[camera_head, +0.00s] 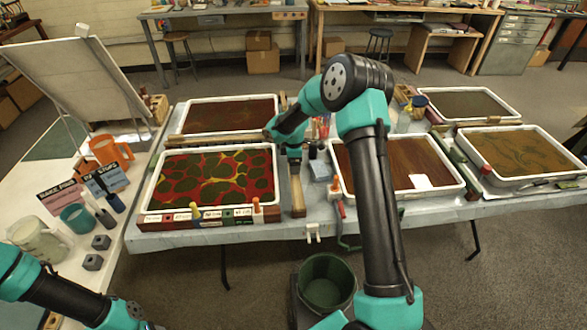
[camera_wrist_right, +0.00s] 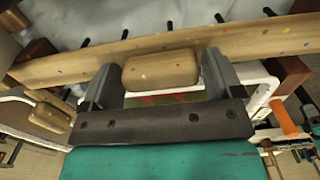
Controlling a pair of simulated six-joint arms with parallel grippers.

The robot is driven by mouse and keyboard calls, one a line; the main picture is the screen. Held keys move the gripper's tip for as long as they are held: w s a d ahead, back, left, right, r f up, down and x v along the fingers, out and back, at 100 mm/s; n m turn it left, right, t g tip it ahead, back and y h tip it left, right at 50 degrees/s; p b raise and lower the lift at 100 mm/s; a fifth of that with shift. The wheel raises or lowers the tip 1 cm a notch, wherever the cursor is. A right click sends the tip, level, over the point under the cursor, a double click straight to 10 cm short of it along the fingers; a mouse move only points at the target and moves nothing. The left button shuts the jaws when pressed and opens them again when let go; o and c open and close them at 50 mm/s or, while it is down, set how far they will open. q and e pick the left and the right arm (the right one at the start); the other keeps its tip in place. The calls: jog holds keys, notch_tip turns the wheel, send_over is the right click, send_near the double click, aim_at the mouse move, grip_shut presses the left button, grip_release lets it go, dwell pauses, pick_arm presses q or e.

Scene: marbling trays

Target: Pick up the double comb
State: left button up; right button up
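The double comb (camera_head: 297,192) is a long pale wooden bar between the left and middle trays in the head view. In the right wrist view its speckled bar (camera_wrist_right: 255,40) crosses the picture, with several dark teeth along the far edge and a rounded block handle (camera_wrist_right: 162,70). My right gripper (camera_head: 292,158) is over the bar's middle. In the wrist view the right gripper's fingers (camera_wrist_right: 161,78) stand on either side of the handle with almost no visible gap. Whether they press on it I cannot tell. My left forearm shows at bottom left, its gripper out of frame.
A red-and-green patterned tray (camera_head: 150,204) lies left of the comb and a brown tray (camera_head: 462,186) right of it. Another wooden bar (camera_head: 212,140) lies behind the patterned tray. A green bucket (camera_head: 326,283) is on the floor.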

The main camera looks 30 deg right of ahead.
jog(key=c, duration=0.5)
jog(key=shift+r, duration=0.1)
jog(key=shift+c, duration=0.2)
notch_tip(320, 180, up, 10)
jog(key=shift+f, duration=0.1)
dwell(0.6)
